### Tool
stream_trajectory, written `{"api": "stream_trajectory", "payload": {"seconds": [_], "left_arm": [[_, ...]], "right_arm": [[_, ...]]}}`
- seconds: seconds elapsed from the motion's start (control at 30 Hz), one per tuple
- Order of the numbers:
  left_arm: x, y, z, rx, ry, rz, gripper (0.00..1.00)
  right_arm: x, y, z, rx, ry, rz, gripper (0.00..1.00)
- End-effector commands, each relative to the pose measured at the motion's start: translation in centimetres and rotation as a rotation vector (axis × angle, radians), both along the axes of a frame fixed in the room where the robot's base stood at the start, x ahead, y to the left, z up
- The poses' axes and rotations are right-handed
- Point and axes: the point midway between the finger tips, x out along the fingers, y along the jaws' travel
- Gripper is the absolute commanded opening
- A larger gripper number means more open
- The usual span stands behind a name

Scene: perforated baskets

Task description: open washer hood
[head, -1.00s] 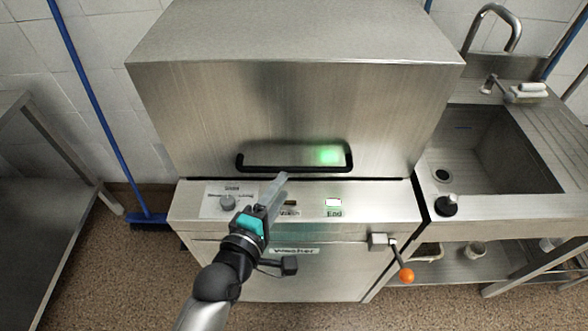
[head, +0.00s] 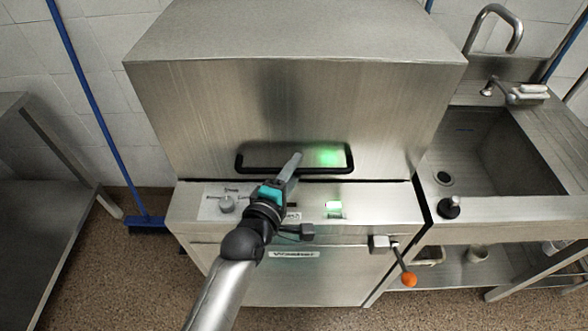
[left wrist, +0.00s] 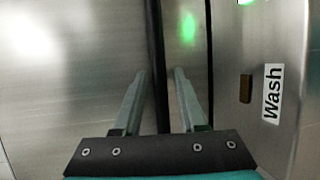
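The steel washer hood (head: 280,105) is down on the washer body (head: 385,197). A black bar handle (head: 225,167) runs along its lower front edge. My left gripper (head: 292,160) is at the middle of the handle. In the left wrist view, the two fingers (left wrist: 160,85) are apart, with the black handle (left wrist: 154,40) running between them; no finger is seen pressed against it. The right gripper is not in view.
The control panel has a knob (head: 227,204) and a lit green button (head: 333,207). A lever with an orange ball (head: 408,280) sticks out at the front right. A sink (head: 490,150) stands to the right, a steel table (head: 40,190) and blue broom (head: 95,110) to the left.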

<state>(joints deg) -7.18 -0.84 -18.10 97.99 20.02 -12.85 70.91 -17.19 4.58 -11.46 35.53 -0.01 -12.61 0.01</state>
Motion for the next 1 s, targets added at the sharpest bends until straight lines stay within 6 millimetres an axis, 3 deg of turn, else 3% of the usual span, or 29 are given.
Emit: {"api": "stream_trajectory", "payload": {"seconds": [0.07,0.33,1.0], "left_arm": [[-0.02,0.02,-0.01,0.0,0.0,0.0,0.3],[-0.03,0.03,-0.01,0.0,0.0,0.0,0.0],[-0.03,0.05,-0.03,0.001,0.0,0.0,0.0]], "right_arm": [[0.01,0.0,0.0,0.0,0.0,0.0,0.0],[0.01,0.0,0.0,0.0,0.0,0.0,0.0],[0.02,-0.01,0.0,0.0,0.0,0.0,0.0]]}}
